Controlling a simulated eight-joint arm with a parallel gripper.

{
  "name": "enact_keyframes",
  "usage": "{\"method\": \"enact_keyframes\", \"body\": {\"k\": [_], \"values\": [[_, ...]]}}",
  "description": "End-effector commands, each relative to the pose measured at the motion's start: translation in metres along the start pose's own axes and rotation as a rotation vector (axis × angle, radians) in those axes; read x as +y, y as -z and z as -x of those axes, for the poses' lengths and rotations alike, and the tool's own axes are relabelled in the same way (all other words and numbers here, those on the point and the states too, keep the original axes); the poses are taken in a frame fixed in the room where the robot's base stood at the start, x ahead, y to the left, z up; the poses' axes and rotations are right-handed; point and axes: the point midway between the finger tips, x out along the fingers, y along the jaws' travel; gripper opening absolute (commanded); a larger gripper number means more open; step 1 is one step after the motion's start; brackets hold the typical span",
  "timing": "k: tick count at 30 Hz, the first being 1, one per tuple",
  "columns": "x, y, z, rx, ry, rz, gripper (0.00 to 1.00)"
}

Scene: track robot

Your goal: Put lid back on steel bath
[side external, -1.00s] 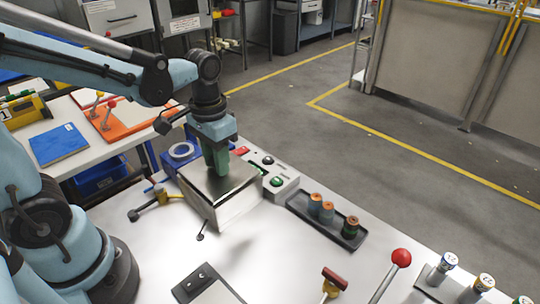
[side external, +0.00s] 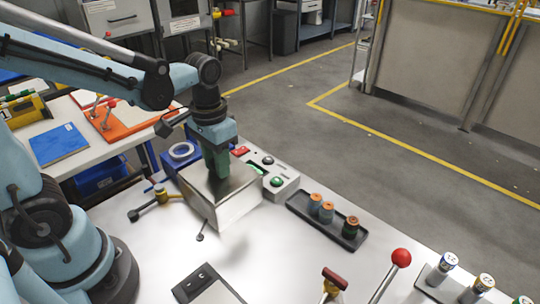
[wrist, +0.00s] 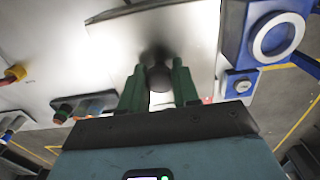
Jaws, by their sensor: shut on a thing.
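The steel bath (side external: 236,211) is a box with bright metal walls on the white bench, below my arm. A flat steel lid (side external: 205,184) lies over its top; I cannot tell whether it rests fully on the rim. In the wrist view the lid (wrist: 190,40) is a pale metal plate beyond the fingers. My gripper (side external: 218,172) has green fingers and points down at the middle of the lid. In the wrist view my gripper (wrist: 160,88) is shut on the lid's dark round knob (wrist: 159,78). The knob is hidden in the side view.
A control box (side external: 275,180) with green and black buttons stands right of the bath. A black tray (side external: 328,220) with several spools lies further right. A valve with a yellow body (side external: 161,195) is at the left. A blue fixture with a ring (side external: 181,150) stands behind.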

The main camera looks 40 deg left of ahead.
Motion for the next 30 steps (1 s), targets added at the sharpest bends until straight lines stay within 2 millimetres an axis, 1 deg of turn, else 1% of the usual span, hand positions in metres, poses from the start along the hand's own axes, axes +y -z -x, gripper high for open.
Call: {"method": "enact_keyframes", "body": {"k": [8, 9, 14, 15, 20, 21, 26, 30], "values": [[0.0, 0.0, 0.0, 0.0, 0.0, 0.0, 0.0], [0.0, 0.0, 0.0, 0.0, 0.0, 0.0, 0.32], [0.0, -0.0001, 0.0, 0.0, 0.0, 0.0, 0.57], [0.0, -0.0001, 0.0, 0.0, 0.0, 0.0, 0.6], [0.0, -0.0001, -0.0001, 0.0, 0.0, 0.0, 0.6], [0.0, -0.0001, -0.0001, 0.0, 0.0, 0.0, 0.62], [0.0, -0.0001, -0.0001, 0.0, 0.0, 0.0, 0.86], [0.0, -0.0001, -0.0001, 0.0, 0.0, 0.0, 0.86]]}}
